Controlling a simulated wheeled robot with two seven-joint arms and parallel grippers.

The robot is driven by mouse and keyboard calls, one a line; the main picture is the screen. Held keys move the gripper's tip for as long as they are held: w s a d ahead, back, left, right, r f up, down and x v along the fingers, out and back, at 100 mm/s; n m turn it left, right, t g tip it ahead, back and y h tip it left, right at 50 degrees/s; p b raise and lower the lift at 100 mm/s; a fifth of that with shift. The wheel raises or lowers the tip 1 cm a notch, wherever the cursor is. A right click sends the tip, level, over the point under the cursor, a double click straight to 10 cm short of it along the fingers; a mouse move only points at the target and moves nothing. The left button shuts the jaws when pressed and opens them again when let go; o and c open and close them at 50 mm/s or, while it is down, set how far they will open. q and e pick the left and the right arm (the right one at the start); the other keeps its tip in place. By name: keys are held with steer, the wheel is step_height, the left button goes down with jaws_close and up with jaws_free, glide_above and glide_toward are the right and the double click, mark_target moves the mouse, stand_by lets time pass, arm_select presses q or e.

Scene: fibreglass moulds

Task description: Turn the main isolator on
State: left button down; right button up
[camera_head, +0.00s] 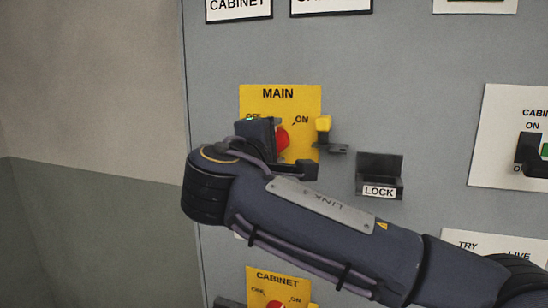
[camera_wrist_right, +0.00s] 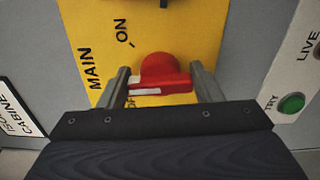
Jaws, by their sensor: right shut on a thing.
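The main isolator is a red rotary handle (camera_head: 283,138) on a yellow plate (camera_head: 305,98) marked MAIN, with OFF at upper left and ON at upper right in the head view. My right gripper (camera_head: 276,147) is at the plate and shut on the handle. In the right wrist view the red handle (camera_wrist_right: 162,72) sits between the two fingers of the right gripper (camera_wrist_right: 162,82). Its white stripe lies close to the OFF mark, which a finger partly hides. ON is in clear sight, away from the stripe. My left gripper is not in view.
A yellow piece (camera_head: 323,125) on a dark bracket sits at the plate's right edge. A LOCK holder (camera_head: 379,190) is to its right. A second yellow plate (camera_head: 277,277), marked CABINET, is below my arm. A white panel with a dark switch (camera_head: 530,155) is at far right.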

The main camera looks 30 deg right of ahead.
steer(key=m+b, duration=0.2)
steer(key=f+m+b, duration=0.1)
steer(key=m, duration=0.2)
steer(key=shift+a+m+b, duration=0.1)
steer(key=shift+m+b, duration=0.2)
steer(key=shift+b, duration=0.1)
steer(key=shift+r+m+b, duration=0.1)
steer(key=shift+m+b, duration=1.1)
steer(key=shift+m, duration=1)
steer(key=o, duration=1)
steer(key=shift+r, duration=0.1)
steer(key=v, duration=0.7)
steer(key=shift+s+a, duration=0.2)
steer(key=shift+a, duration=0.15)
